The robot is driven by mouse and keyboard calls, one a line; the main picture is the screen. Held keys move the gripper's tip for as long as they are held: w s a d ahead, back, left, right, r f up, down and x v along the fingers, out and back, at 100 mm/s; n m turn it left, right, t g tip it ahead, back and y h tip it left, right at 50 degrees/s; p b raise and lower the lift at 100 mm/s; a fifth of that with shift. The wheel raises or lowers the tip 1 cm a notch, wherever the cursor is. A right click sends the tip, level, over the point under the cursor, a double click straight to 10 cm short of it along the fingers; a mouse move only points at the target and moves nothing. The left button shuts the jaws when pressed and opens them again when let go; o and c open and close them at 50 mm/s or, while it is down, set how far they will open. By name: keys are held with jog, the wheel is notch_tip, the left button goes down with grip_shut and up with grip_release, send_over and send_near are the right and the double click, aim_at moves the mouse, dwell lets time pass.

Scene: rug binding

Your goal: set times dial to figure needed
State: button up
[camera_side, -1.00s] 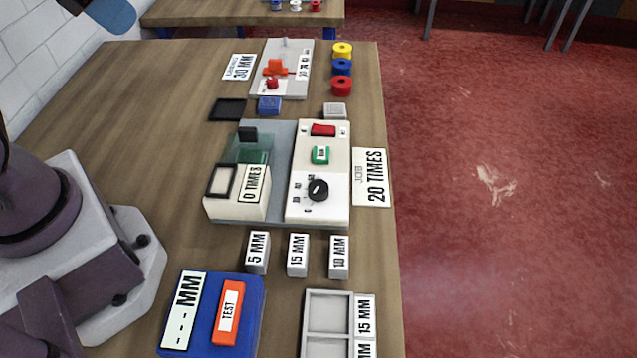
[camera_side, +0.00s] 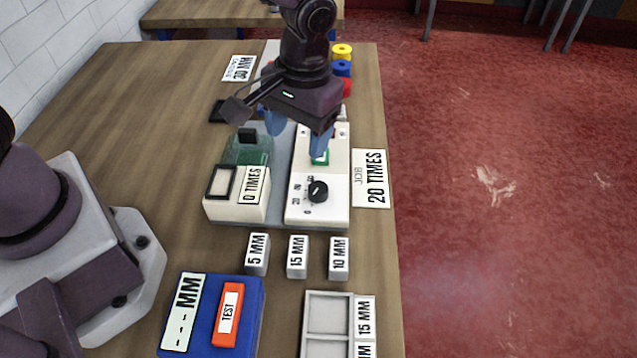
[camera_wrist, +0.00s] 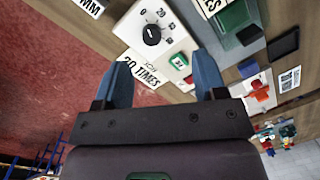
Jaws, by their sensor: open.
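The times dial is a round black knob (camera_side: 317,191) on the white control panel (camera_side: 328,214), with printed figures around it. Its pointer mark is too small to read surely in the side view. The knob also shows in the wrist view (camera_wrist: 152,34), ahead of the fingers, with 0, 20 and 40 legible. My gripper (camera_side: 301,138) is over the panel, behind the dial, its blue fingers apart and empty. The fingers also show in the wrist view (camera_wrist: 163,78). A card reading JOB 20 TIMES (camera_side: 371,179) lies right of the panel. The machine's counter plate reads 0 TIMES (camera_side: 255,184).
A green button (camera_side: 320,158) sits near my right finger. Blocks marked 5 MM (camera_side: 258,254), 15 MM (camera_side: 298,257) and 10 MM (camera_side: 339,258) stand in front. A blue tester (camera_side: 255,310) and grey tray (camera_side: 327,295) are nearer. Coloured spools (camera_side: 342,50) stand behind.

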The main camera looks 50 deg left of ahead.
aim_at(318, 189)
jog(key=w+f+n, duration=0.1)
jog(key=f, duration=0.3)
jog(key=w+f+n, duration=0.1)
jog(key=f, duration=0.4)
jog(key=w+f+n, duration=0.1)
jog(key=f, duration=0.4)
jog(key=shift+w+d+n+t, duration=0.15)
jog(key=shift+d+n+t, duration=0.15)
jog(key=shift+n, duration=0.1)
jog(key=shift+c, duration=0.5)
jog(key=shift+r, duration=0.1)
jog(key=c, duration=0.8)
jog(key=shift+c, duration=0.2)
